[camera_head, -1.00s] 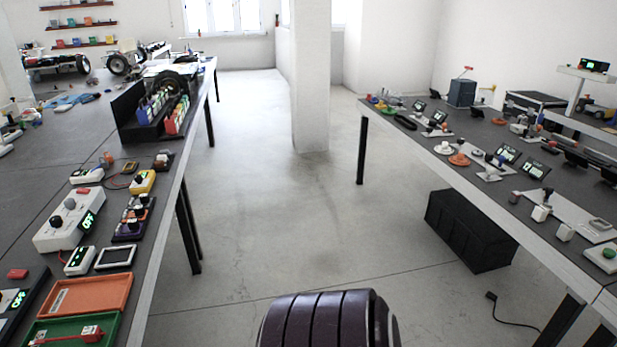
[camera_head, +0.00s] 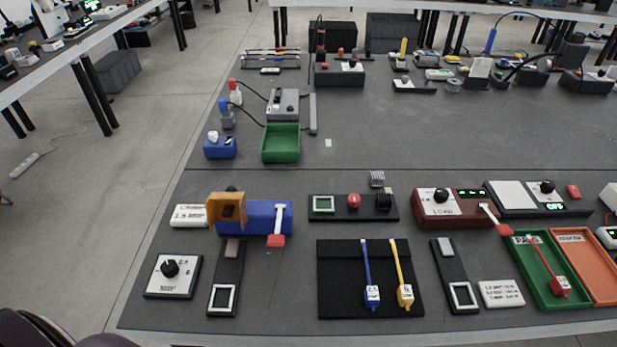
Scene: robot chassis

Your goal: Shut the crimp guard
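A blue crimp device (camera_head: 262,221) stands on the dark table. An orange guard (camera_head: 227,209) is at its left end, with a dark part showing in its middle. The guard appears to stand out at the side of the blue body; its exact angle is hard to tell. A white lever with a red handle (camera_head: 276,240) comes down over the device's front. Neither of my grippers is in view.
A white label block (camera_head: 189,216) sits left of the guard. A knob box (camera_head: 172,276) and a black slotted fixture (camera_head: 227,280) lie in front. A black mat (camera_head: 336,300) holds blue and yellow tagged tools. A green tray (camera_head: 281,158) is behind. The table's left edge borders open floor (camera_head: 110,190).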

